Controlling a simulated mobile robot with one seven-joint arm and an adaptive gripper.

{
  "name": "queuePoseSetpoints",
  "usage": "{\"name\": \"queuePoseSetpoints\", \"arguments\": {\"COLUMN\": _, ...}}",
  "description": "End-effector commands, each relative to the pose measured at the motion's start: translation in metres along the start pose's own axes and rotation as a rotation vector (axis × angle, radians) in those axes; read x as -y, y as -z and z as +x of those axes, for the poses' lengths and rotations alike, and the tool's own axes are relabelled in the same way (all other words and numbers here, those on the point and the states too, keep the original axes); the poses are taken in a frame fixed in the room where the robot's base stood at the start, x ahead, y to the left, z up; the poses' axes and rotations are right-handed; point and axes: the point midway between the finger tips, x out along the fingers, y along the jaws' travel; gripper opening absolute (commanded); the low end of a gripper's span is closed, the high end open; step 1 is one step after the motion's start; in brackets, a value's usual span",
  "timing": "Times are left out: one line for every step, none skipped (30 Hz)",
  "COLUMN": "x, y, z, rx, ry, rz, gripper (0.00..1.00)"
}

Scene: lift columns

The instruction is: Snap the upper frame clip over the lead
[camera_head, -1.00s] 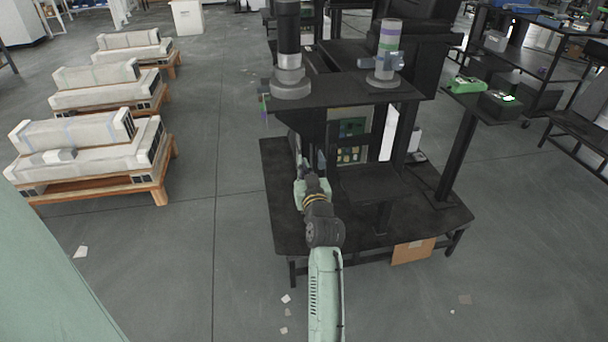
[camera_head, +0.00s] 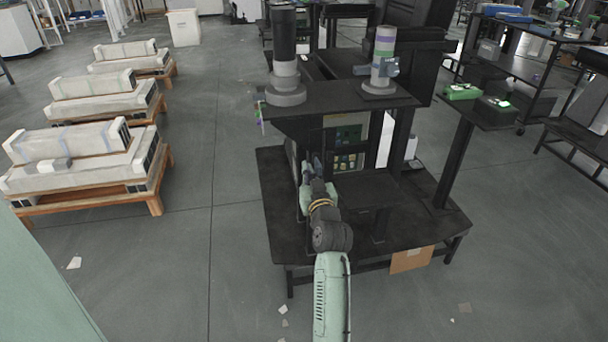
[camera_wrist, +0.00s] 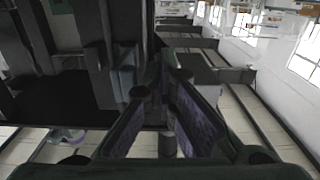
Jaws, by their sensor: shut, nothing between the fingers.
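My gripper (camera_head: 313,163) is at the left side of the dark machine frame (camera_head: 300,135) on the black bench. In the wrist view my gripper (camera_wrist: 166,82) has its two long fingers brought together, with nothing held between them. A dark upright post (camera_wrist: 98,45) stands just left of the fingers, with a small grey block (camera_wrist: 127,82) beside the left finger. I cannot tell whether the fingers touch the block. I cannot make out the upper frame clip or the lead for certain in either view.
A panel (camera_head: 347,145) with coloured parts faces forward beside my gripper. The upper shelf (camera_head: 335,97) carries two columns, a dark one (camera_head: 284,45) and a banded one (camera_head: 383,55). The black bench top (camera_head: 280,225) is clear at front left. Pallets stand far left.

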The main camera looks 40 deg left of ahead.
Motion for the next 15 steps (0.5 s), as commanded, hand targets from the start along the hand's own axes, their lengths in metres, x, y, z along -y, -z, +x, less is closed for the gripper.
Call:
{"name": "queuePoseSetpoints", "arguments": {"x": -0.002, "y": -0.001, "z": 0.0, "rx": -0.001, "ry": -0.001, "rz": 0.0, "gripper": 0.0}}
{"name": "queuePoseSetpoints", "arguments": {"x": -0.003, "y": -0.001, "z": 0.0, "rx": -0.001, "ry": 0.0, "rz": 0.0, "gripper": 0.0}}
{"name": "queuePoseSetpoints", "arguments": {"x": -0.005, "y": -0.001, "z": 0.0, "rx": -0.001, "ry": 0.0, "rz": 0.0, "gripper": 0.0}}
{"name": "queuePoseSetpoints", "arguments": {"x": -0.006, "y": -0.001, "z": 0.0, "rx": -0.001, "ry": 0.0, "rz": 0.0, "gripper": 0.0}}
{"name": "queuePoseSetpoints", "arguments": {"x": -0.007, "y": -0.001, "z": 0.0, "rx": -0.001, "ry": 0.001, "rz": 0.0, "gripper": 0.0}}
{"name": "queuePoseSetpoints", "arguments": {"x": -0.009, "y": -0.001, "z": 0.0, "rx": -0.001, "ry": 0.0, "rz": 0.0, "gripper": 0.0}}
{"name": "queuePoseSetpoints", "arguments": {"x": -0.01, "y": -0.001, "z": 0.0, "rx": -0.001, "ry": 0.0, "rz": 0.0, "gripper": 0.0}}
{"name": "queuePoseSetpoints", "arguments": {"x": -0.012, "y": -0.001, "z": 0.0, "rx": -0.001, "ry": 0.0, "rz": -0.001, "gripper": 0.0}}
{"name": "queuePoseSetpoints", "arguments": {"x": -0.013, "y": -0.001, "z": 0.0, "rx": -0.001, "ry": -0.001, "rz": -0.001, "gripper": 0.0}}
{"name": "queuePoseSetpoints", "arguments": {"x": -0.015, "y": -0.001, "z": 0.0, "rx": -0.001, "ry": -0.001, "rz": -0.001, "gripper": 0.0}}
{"name": "queuePoseSetpoints", "arguments": {"x": -0.016, "y": -0.001, "z": 0.0, "rx": -0.001, "ry": -0.001, "rz": -0.001, "gripper": 0.0}}
{"name": "queuePoseSetpoints", "arguments": {"x": -0.017, "y": -0.001, "z": 0.0, "rx": -0.001, "ry": -0.001, "rz": -0.001, "gripper": 0.0}}
{"name": "queuePoseSetpoints", "arguments": {"x": -0.018, "y": -0.001, "z": 0.0, "rx": -0.001, "ry": 0.0, "rz": 0.0, "gripper": 0.0}}
{"name": "queuePoseSetpoints", "arguments": {"x": -0.019, "y": -0.001, "z": 0.0, "rx": -0.001, "ry": 0.0, "rz": 0.0, "gripper": 0.0}}
{"name": "queuePoseSetpoints", "arguments": {"x": -0.021, "y": -0.001, "z": 0.0, "rx": -0.001, "ry": 0.0, "rz": 0.001, "gripper": 0.0}}
